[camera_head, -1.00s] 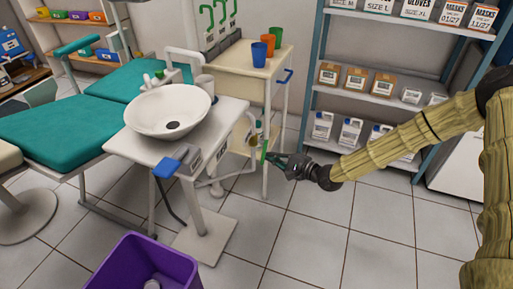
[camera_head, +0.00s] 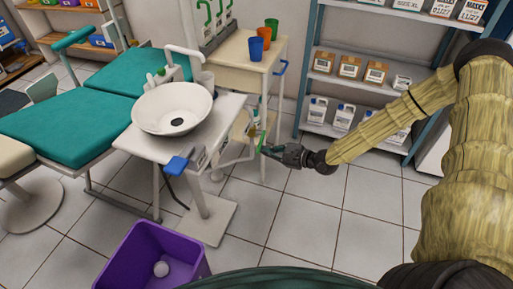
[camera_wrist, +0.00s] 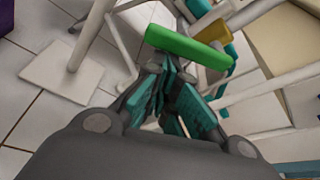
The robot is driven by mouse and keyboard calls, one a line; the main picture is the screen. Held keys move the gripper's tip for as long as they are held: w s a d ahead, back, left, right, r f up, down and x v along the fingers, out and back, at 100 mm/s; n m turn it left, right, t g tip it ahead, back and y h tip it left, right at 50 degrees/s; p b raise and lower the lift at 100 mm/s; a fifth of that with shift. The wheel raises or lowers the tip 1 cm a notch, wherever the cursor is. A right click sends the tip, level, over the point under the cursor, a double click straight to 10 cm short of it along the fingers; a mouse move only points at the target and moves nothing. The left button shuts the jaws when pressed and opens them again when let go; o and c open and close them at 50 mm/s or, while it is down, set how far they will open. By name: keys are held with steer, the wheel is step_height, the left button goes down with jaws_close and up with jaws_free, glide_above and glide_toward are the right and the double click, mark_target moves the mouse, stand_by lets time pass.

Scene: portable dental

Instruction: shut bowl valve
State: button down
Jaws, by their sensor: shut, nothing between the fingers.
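The white bowl (camera_head: 146,119) sits on a white stand. A pipe assembly comes off the stand's right side. A green bar-shaped handle (camera_wrist: 188,47) lies across the top of my gripper (camera_wrist: 168,72) in the wrist view, just past the fingertips. A yellow handle (camera_wrist: 219,29) is behind it. In the head view my gripper (camera_head: 268,150) is at the pipes, right of the stand. Its fingers are shut with nothing between them. I cannot tell whether they touch the green handle, nor which handle belongs to the bowl.
A white cart with coloured cups (camera_head: 264,34) stands close behind the pipes. A purple bin (camera_head: 125,262) is on the floor in front of the stand. The teal dental chair (camera_head: 62,130) is left. Shelves (camera_head: 360,97) stand behind my arm. Tiled floor is clear at front right.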

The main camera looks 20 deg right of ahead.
steer(key=shift+s+a+r+p, duration=0.5)
steer(key=shift+r+p, duration=0.1)
steer(key=shift+r, duration=0.35)
stand_by(0.4)
step_height(320, 180, down, 5)
steer(key=b, duration=0.3)
steer(key=w+d+r+p+v, duration=0.1)
steer(key=p+v, duration=0.1)
steer(key=v, duration=0.8)
